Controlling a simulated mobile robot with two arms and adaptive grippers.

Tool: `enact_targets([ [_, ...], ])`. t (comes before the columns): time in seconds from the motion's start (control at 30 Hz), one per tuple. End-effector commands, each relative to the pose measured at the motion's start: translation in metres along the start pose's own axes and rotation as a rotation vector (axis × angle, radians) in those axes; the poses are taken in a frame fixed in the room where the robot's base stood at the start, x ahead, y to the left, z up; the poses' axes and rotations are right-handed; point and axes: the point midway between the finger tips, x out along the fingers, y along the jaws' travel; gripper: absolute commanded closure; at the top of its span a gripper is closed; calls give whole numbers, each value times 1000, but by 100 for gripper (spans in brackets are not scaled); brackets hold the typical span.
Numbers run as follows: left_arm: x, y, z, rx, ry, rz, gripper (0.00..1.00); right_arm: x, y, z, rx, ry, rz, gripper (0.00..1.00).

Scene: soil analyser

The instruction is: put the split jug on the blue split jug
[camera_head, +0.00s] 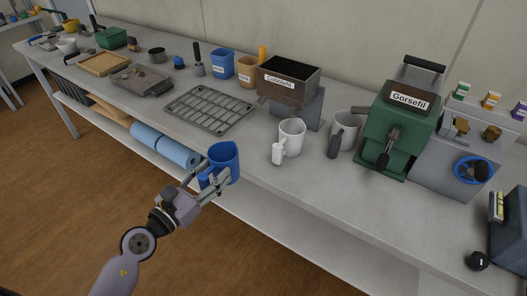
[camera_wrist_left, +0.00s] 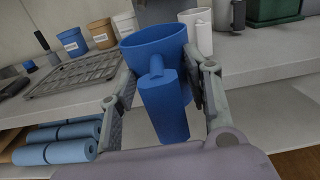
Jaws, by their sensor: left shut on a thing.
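My left gripper (camera_head: 213,183) is shut on a blue split jug (camera_head: 224,157) near the front edge of the table. The jug is upright, with its thick handle facing my wrist; it fills the middle of the left wrist view (camera_wrist_left: 155,45), between the two fingers (camera_wrist_left: 163,88). A white split jug (camera_head: 292,134) with a white handle stands on the table to the right of it. A grey-white jug (camera_head: 346,126) with a dark handle stands further right. My right gripper is not in view.
A metal grid rack (camera_head: 209,109) lies behind the held jug. A dark-topped hopper labelled "Cottslefil" (camera_head: 287,77) and a green "Gorsefil" machine (camera_head: 398,125) stand behind and right. Blue rolls (camera_head: 165,147) lie on the lower shelf. The front strip of table right of the white jug is clear.

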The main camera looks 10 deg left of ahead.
Motion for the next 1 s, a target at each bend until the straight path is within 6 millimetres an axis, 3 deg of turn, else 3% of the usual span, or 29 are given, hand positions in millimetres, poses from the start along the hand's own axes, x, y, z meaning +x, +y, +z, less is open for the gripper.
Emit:
enact_targets([
  [0.03, 8, 15, -11, 14, -4, -19, 95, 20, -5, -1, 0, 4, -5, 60],
  [0.1, 14, 29, -10, 16, -8, -37, 95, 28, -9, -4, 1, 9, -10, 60],
  [0.27, 25, 45, -4, 15, -13, -57, 95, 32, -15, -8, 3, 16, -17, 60],
  [0.37, 41, 47, 1, 13, -16, -58, 95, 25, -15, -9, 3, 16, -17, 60],
  [0.53, 86, 43, 3, 10, -17, -58, 95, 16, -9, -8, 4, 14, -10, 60],
  [0.7, 130, 40, -1, 12, -16, -57, 95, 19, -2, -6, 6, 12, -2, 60],
  [0.83, 152, 39, -3, 13, -14, -58, 95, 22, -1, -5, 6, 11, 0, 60],
  [1.0, 164, 38, -3, 13, -13, -57, 95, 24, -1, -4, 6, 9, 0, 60],
])
